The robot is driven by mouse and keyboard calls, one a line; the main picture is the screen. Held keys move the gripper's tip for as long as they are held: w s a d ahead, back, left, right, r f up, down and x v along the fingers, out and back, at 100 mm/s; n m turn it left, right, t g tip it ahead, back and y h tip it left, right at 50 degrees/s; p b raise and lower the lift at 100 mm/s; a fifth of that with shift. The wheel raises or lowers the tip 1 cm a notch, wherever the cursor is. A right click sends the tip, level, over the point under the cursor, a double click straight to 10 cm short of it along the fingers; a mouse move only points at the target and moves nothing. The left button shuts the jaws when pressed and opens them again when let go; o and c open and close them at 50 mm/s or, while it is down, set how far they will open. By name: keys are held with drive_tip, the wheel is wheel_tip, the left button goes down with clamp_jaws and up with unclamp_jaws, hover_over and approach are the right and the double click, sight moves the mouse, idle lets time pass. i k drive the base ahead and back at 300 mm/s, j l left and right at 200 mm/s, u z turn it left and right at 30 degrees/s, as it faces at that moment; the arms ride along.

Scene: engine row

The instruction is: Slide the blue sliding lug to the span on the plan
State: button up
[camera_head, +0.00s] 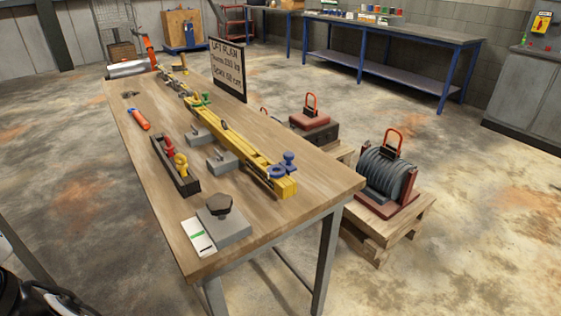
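The blue sliding lug (278,172) sits at the near right end of the long yellow beam (243,146), which lies along the wooden table. A blue knob (289,159) stands beside it. The lift plan board (228,70) stands behind the beam. It has a line that starts with "Span", and its number looks like 60 cm but is too small to be sure. A dark part, probably of my arm, shows in the bottom left corner. No gripper fingers are visible.
On the table (150,95) are a dark tray (184,184) with red and yellow shackles, grey blocks (222,160), a grey block with a dark knob (221,207), a white card (198,237) and an orange-handled tool (139,119). Weights with red handles (388,170) stand on wooden stands at right.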

sight(286, 166)
drive_tip(key=i+j, duration=0.15)
drive_tip(key=j, duration=0.2)
drive_tip(key=i+j+z, duration=0.1)
drive_tip(key=j, duration=0.3)
drive_tip(key=i+j+z, duration=0.1)
drive_tip(key=j, duration=0.25)
drive_tip(key=i+j, duration=0.2)
drive_tip(key=j, duration=0.2)
drive_tip(key=i+j+z, duration=0.1)
drive_tip(key=j, duration=0.3)
drive_tip(key=i+j, duration=0.1)
drive_tip(key=j, duration=0.3)
drive_tip(key=z, duration=0.05)
